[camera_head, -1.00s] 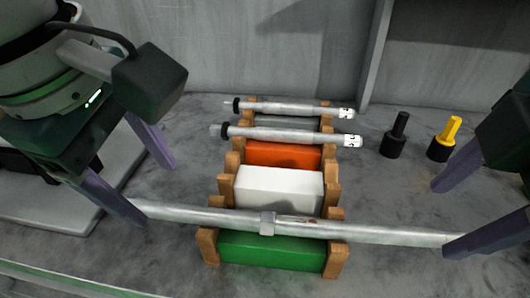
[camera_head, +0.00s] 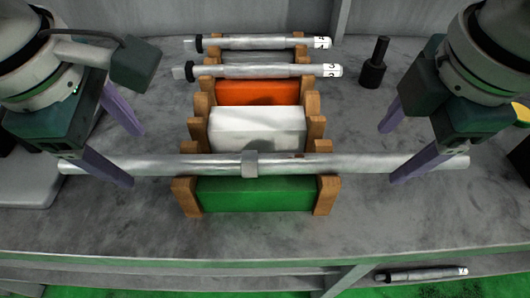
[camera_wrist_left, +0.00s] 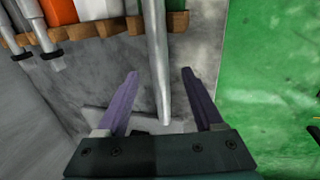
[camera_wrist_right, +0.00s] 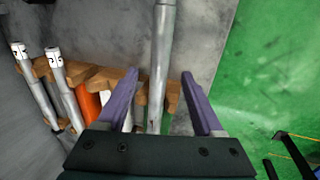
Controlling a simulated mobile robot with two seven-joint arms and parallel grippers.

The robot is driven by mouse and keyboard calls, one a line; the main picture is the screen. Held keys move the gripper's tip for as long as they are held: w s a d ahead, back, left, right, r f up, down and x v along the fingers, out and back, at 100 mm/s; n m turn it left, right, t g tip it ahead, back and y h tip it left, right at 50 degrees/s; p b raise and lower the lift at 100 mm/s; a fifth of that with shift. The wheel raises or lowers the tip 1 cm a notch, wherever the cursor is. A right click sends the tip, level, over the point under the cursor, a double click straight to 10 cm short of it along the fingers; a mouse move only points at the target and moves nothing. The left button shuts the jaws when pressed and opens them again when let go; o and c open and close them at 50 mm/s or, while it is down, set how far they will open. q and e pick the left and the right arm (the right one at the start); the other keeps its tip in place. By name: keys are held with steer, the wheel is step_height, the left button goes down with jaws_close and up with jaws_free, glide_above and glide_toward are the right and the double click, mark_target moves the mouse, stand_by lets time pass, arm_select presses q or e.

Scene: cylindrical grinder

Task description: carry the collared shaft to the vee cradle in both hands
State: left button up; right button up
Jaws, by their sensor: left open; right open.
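The long grey collared shaft (camera_head: 345,163) lies level across the nearest pair of notched wooden supports, over a green block (camera_head: 255,194). Its collar (camera_head: 250,163) is near the middle. My left gripper (camera_head: 135,160) is open at the shaft's left part, and the left wrist view shows the shaft (camera_wrist_left: 158,60) running between its fingers. My right gripper (camera_head: 388,156) is open at the right part; the right wrist view shows the shaft (camera_wrist_right: 161,60) between its fingers. The wooden supports (camera_head: 327,195) form a notched rack; I cannot tell whether it is the vee cradle.
Behind are a white block (camera_head: 257,128), an orange block (camera_head: 257,93) and two smaller shafts (camera_head: 265,71) (camera_head: 262,43) with white-labelled ends. A black peg-like part (camera_head: 374,65) stands at the back right. Another shaft (camera_head: 420,273) lies low at the front right, below the bench edge.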

mark_target(140, 160)
arm_select(q)
steer(key=shift+x, duration=2)
arm_select(e)
steer(key=shift+x, duration=2)
steer(key=shift+r, duration=0.1)
arm_select(q)
jaws_close()
arm_select(e)
jaws_close()
arm_select(q)
steer(key=shift+r, duration=0.1)
steer(key=shift+w+r, duration=0.1)
steer(key=shift+w, duration=0.05)
arm_select(e)
steer(key=shift+w+r, duration=0.15)
arm_select(q)
steer(key=shift+r, duration=0.1)
arm_select(e)
steer(key=shift+r, duration=0.1)
